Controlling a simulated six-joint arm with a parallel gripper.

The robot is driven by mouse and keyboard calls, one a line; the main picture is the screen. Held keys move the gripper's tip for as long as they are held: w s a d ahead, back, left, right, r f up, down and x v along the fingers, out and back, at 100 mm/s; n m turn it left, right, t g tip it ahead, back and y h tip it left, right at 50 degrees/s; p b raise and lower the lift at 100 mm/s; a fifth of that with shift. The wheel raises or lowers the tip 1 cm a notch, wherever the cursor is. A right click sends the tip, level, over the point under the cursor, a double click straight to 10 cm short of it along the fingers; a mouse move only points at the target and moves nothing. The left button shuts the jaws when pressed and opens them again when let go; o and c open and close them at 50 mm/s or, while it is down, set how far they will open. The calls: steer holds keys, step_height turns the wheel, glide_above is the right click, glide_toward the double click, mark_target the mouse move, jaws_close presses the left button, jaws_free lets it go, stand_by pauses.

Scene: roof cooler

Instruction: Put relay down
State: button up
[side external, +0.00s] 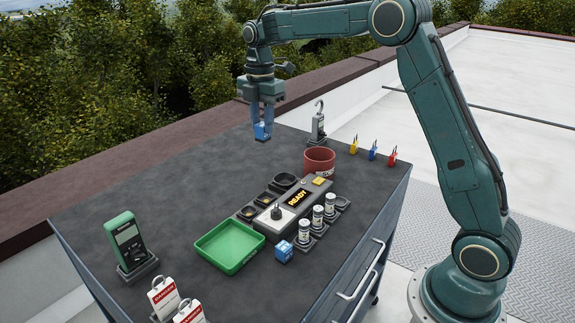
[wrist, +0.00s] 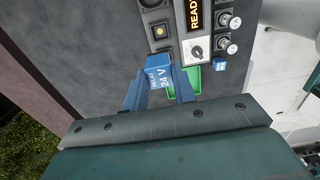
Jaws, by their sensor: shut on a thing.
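My gripper (side external: 262,118) is shut on a blue relay (side external: 261,132) and holds it in the air over the far part of the dark cabinet top. In the wrist view the held relay (wrist: 159,75) shows "24 V" lettering between the fingers. A second blue relay (side external: 284,251) stands on the top near its front edge, beside the green tray (side external: 229,272); it also shows in the wrist view (wrist: 219,63). The tray looks empty.
A grey tester with a "READY" display (side external: 298,197) has sockets and several white cylinders (side external: 317,216) around it. The far left top is clear.

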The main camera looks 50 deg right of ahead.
step_height(320, 180, down, 15)
stand_by(0.4)
steer(key=shift+f, duration=2.05)
steer(key=shift+f, duration=0.1)
steer(key=o, duration=1)
step_height(320, 180, up, 12)
steer(key=shift+r, duration=0.15)
